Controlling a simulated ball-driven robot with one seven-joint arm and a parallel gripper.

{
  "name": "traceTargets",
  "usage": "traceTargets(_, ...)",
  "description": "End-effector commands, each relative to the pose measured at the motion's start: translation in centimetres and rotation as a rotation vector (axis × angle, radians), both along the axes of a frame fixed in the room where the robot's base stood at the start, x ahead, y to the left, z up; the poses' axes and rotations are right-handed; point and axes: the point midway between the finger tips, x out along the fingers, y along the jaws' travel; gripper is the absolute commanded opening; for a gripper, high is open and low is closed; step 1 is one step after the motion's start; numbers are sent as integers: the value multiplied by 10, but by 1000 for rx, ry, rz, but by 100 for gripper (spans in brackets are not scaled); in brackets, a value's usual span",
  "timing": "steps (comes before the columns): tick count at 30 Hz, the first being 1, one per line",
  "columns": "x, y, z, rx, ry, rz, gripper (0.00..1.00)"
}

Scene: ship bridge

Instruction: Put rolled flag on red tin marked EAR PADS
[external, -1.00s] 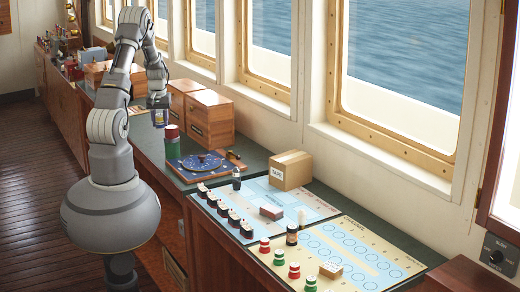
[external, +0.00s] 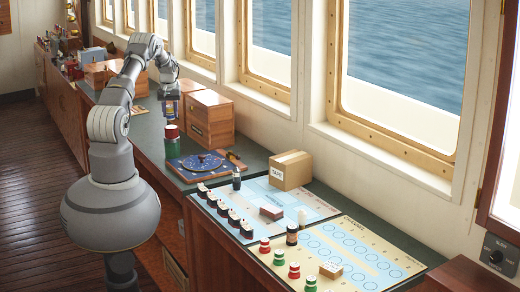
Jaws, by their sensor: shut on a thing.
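My gripper (external: 170,116) hangs pointing down over the counter. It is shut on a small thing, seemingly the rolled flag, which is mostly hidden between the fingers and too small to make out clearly. A red tin (external: 171,131) sits on top of a green tin (external: 173,148) at the counter's front edge. My gripper is just above the red tin, with a small gap seeming to show between them. The lettering on the red tin is too small to read.
Wooden boxes (external: 211,121) stand right behind the tins. A blue star-chart board (external: 203,164) lies in front of them. Farther right are a cardboard box (external: 290,170) and chart boards with several small pieces. Windows line the far side.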

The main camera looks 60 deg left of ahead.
Motion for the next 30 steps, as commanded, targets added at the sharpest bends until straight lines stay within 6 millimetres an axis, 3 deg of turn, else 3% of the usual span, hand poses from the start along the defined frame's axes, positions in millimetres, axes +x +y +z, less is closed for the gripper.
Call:
traceTargets(3, 4, 5, -5, 0, 0, 0, 10)
traceTargets(9, 3, 4, -35, -1, 0, 0, 10)
traceTargets(19, 3, 4, -39, 1, 0, 0, 10)
traceTargets(20, 3, 4, -39, 1, 0, 0, 42)
traceTargets(23, 3, 4, -38, 1, 0, 0, 64)
traceTargets(30, 3, 4, -38, 1, 0, 0, 65)
